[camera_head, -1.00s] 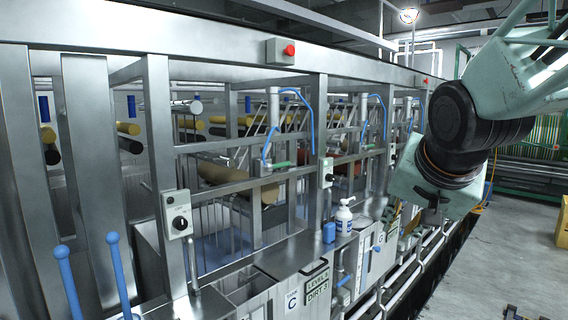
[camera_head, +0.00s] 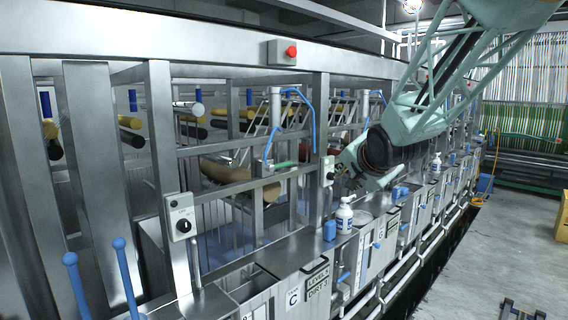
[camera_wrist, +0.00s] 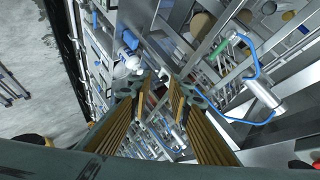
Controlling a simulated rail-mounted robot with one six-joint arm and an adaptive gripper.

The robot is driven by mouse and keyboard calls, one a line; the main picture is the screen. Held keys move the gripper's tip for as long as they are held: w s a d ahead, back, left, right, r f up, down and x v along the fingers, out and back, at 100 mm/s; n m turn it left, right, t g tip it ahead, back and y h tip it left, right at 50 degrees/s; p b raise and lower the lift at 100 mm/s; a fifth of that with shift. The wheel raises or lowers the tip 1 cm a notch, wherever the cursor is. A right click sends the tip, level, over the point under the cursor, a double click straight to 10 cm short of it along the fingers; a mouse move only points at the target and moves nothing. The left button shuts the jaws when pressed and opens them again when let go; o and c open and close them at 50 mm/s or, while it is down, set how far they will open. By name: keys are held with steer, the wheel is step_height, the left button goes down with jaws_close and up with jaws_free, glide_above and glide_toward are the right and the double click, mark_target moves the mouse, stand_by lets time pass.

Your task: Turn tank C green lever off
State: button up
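The green lever (camera_head: 285,164) sits on the pipework above tank C, next to a curved blue hose (camera_head: 267,150). In the wrist view the green lever (camera_wrist: 217,50) shows right of my gripper, with the blue hose (camera_wrist: 262,78) beyond it. The tank C label (camera_head: 293,298) is on the tank front below. My gripper (camera_head: 342,174) is right of the lever, in front of the frame post and apart from the lever. In the wrist view my gripper's (camera_wrist: 157,88) two fingers stand apart with nothing between them.
A grey switch box (camera_head: 327,171) is on the post close to my gripper. A white pump bottle (camera_head: 344,215) and a blue block (camera_head: 329,231) stand on the ledge below. A red-button box (camera_head: 282,52) is on the upper beam. The floor at right is mostly clear.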

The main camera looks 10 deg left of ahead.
steer(key=w+a+m+t+y+p, duration=0.1)
steer(key=w+a+y+p, duration=0.1)
steer(key=w+a, duration=0.5)
steer(key=m+t+y+p, duration=0.1)
steer(key=m+y+p, duration=0.1)
steer(key=y+p, duration=0.1)
glide_toward(285, 165)
steer(key=shift+v, duration=1.2)
steer(key=shift+p+x, duration=0.9)
steer(key=shift+x, duration=5.95)
steer(key=shift+r, duration=0.15)
steer(key=shift+c, duration=0.4)
jaws_close()
